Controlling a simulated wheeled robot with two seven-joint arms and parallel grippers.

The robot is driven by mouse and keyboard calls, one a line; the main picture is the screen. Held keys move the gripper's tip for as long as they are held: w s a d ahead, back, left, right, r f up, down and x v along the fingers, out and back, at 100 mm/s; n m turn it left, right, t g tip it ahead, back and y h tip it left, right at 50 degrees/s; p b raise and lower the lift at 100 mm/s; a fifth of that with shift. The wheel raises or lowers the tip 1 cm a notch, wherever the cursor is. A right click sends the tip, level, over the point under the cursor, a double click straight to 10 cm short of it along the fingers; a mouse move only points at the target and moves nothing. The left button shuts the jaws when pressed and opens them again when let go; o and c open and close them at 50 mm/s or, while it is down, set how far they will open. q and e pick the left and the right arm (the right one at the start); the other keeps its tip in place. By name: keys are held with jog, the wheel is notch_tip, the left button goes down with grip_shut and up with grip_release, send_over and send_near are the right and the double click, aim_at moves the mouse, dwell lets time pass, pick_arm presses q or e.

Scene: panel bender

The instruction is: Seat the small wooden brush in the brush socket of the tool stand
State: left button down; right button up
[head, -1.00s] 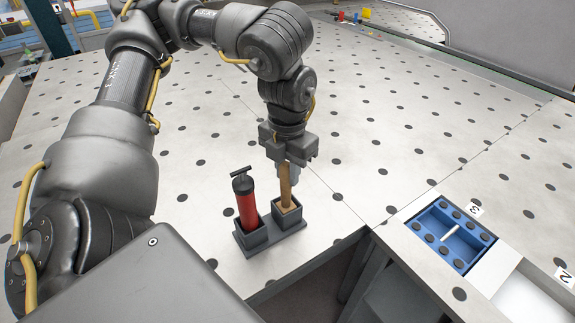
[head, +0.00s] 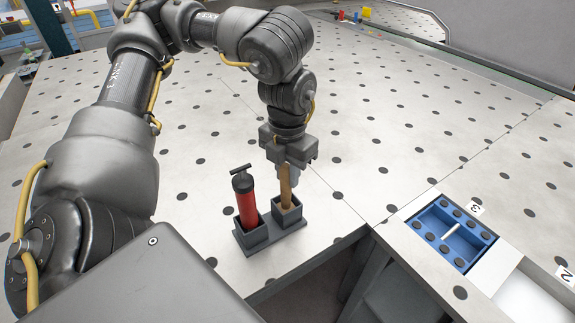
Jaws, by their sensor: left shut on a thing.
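The small wooden brush (head: 286,188) stands upright with its lower end inside the right-hand square socket of the dark grey tool stand (head: 257,238). My left gripper (head: 287,170) points down over that socket and is shut on the upper part of the brush handle. The brush's lower end is hidden by the socket walls, so I cannot tell if it touches the bottom. A red tool with a black T-shaped top (head: 246,198) stands in the stand's left socket, close beside the gripper. My right gripper is not in view.
The stand sits on a pale perforated table (head: 400,120) near its front edge. A blue tray (head: 455,236) with dark round pads and a white stick lies to the right, beside label 3. The table behind the stand is mostly clear.

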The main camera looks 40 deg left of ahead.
pick_arm(q)
jog(key=shift+f, duration=0.1)
jog(key=c, duration=1.1)
grip_release()
jog(key=shift+c, duration=0.2)
notch_tip(320, 180, up, 11)
jog(key=shift+f, duration=0.1)
